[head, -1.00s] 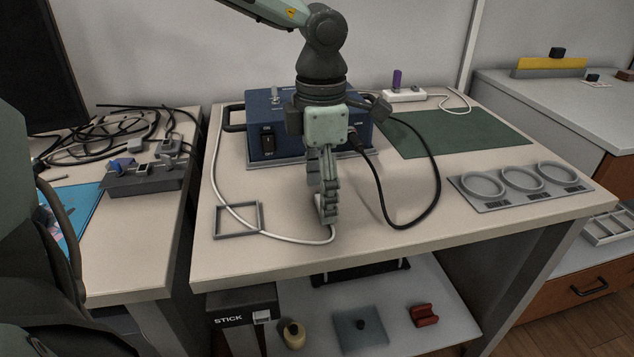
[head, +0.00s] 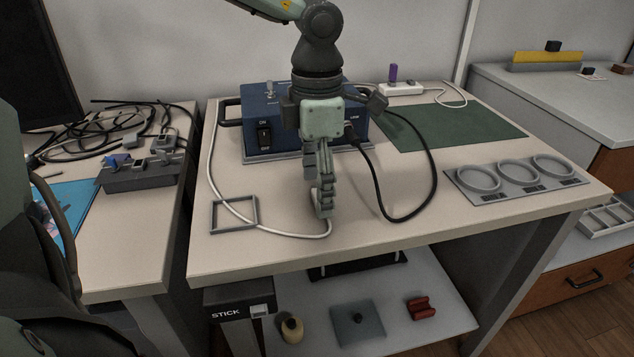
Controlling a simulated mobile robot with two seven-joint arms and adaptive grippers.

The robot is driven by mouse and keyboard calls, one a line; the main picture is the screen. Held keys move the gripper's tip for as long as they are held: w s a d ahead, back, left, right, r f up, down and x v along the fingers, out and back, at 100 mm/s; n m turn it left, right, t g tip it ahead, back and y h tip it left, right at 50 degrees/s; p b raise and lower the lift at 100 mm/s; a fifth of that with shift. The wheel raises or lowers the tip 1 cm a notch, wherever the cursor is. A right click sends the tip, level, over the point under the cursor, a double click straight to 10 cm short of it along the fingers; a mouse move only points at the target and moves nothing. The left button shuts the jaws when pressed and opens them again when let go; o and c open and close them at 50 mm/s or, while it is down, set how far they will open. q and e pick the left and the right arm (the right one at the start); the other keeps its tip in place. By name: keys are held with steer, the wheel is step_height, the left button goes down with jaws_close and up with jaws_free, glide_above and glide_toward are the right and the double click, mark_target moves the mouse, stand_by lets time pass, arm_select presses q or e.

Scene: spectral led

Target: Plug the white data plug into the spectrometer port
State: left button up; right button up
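A blue instrument box (head: 263,112), which I take to be the spectrometer, stands at the back of the middle table. It has an on/off switch and a side handle; my arm covers part of its front, and I cannot make out a free port. My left gripper (head: 324,207) points down in front of the box, above the tabletop. A white cable (head: 262,230) runs along the table's left side and curves up to the fingertips. The data plug at its end is hidden there. The finger gap is seen edge-on, so the grip is unclear. My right gripper is out of view.
A black cable (head: 432,165) loops from the box's front right. A grey square frame (head: 213,217) lies at front left, a green mat (head: 450,127) at back right, and a ringed holder (head: 484,197) at right. A white power strip (head: 402,90) stands behind the mat.

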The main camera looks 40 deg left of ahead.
arm_select(q)
steer(key=shift+r, duration=0.1)
step_height(320, 180, up, 12)
stand_by(0.5)
